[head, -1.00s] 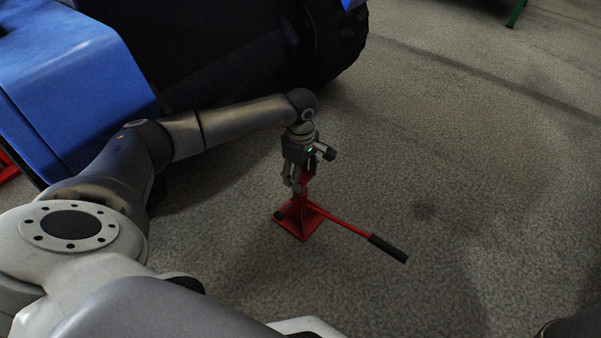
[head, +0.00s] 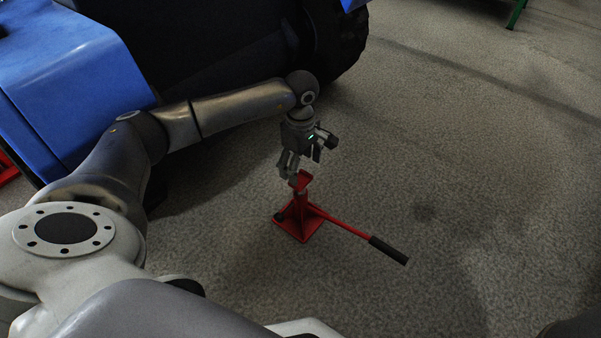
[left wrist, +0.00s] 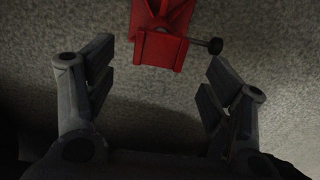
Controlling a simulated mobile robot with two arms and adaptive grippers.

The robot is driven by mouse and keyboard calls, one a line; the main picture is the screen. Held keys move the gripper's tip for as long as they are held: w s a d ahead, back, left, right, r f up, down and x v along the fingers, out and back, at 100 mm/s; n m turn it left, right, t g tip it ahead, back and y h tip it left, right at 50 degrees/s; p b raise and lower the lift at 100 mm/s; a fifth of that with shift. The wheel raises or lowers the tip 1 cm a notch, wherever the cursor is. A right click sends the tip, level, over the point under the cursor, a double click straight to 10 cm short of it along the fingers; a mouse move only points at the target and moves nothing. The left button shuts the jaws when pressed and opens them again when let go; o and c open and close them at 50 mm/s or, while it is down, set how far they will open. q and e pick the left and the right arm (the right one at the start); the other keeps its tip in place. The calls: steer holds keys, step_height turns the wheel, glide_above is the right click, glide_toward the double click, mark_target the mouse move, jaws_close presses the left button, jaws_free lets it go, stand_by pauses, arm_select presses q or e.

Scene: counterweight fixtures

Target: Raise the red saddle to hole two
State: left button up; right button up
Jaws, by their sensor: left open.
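The red saddle (head: 300,179) sits on top of a red stand with a square base (head: 296,229) on the floor. A red lever with a black grip (head: 388,249) reaches from the stand to the right. My left gripper (head: 302,170) is open, just above the saddle, with nothing held. In the left wrist view, my left gripper (left wrist: 155,88) has its fingers wide apart, and a red part of the stand (left wrist: 158,48) with a dark knob (left wrist: 214,46) shows at the top, beyond the fingertips. The holes cannot be made out. My right gripper does not show.
A blue vehicle (head: 75,75) with a large black tyre (head: 335,45) stands at the back left. A green leg (head: 517,14) shows at the top right. The grey floor to the right of the stand is clear.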

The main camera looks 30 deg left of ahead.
arm_select(q)
step_height(320, 180, up, 7)
steer(key=shift+r, duration=0.2)
stand_by(0.5)
